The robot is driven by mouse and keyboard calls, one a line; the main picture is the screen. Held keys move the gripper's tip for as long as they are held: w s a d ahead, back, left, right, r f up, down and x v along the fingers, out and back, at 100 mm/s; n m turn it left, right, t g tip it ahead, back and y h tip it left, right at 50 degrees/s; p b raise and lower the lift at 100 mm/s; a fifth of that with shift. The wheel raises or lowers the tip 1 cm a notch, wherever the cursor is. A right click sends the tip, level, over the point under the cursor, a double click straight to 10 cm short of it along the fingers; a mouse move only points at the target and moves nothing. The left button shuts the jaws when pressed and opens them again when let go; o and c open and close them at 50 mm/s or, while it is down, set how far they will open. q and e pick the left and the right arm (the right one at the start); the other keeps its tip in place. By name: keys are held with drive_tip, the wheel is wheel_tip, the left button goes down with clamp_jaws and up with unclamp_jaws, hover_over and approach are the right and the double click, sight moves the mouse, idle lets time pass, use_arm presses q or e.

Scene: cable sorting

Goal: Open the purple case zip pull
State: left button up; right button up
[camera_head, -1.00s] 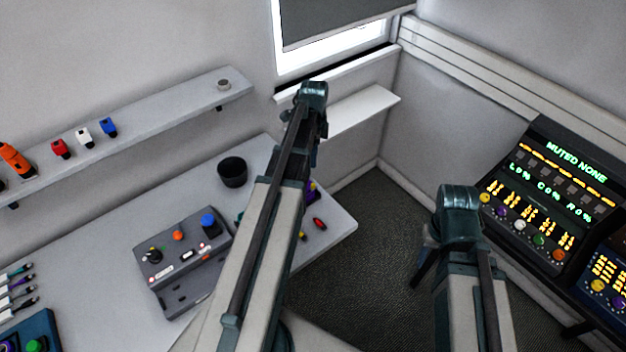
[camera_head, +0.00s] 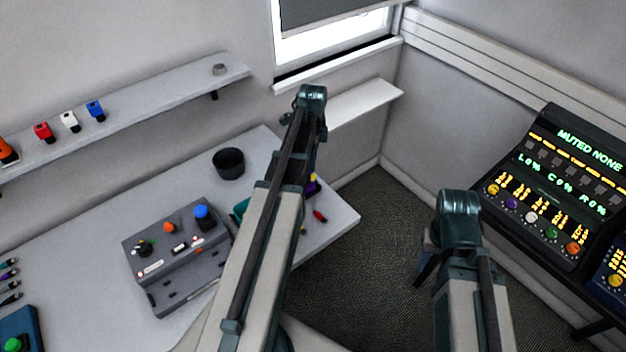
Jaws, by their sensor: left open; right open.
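A small purple and yellow thing (camera_head: 312,185) shows just right of my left arm, near the right end of the desk. My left arm hides most of it, and I cannot tell whether it is the purple case. No zip pull can be made out. My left arm reaches up across the desk and covers part of it. My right arm stands over the dark floor, left of the console. Both grippers are hidden behind my own arm links, so I see no fingertips and nothing held.
The desk (camera_head: 90,252) carries a grey control box (camera_head: 163,262), a black cup (camera_head: 229,163) and a small red item (camera_head: 320,215). A wall shelf (camera_head: 150,105) holds small coloured items. A lit console (camera_head: 540,185) stands at right. Dark floor (camera_head: 370,235) is clear between desk and console.

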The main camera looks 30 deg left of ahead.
sight(313, 175)
use_arm(q)
wheel_tip(313, 175, down, 7)
drive_tip(key=b, duration=0.5)
drive_tip(key=shift+r+b, duration=0.1)
drive_tip(key=shift+b, duration=0.2)
drive_tip(key=shift+r, duration=0.1)
drive_tip(key=shift+c, duration=0.2)
clamp_jaws()
idle(0.6)
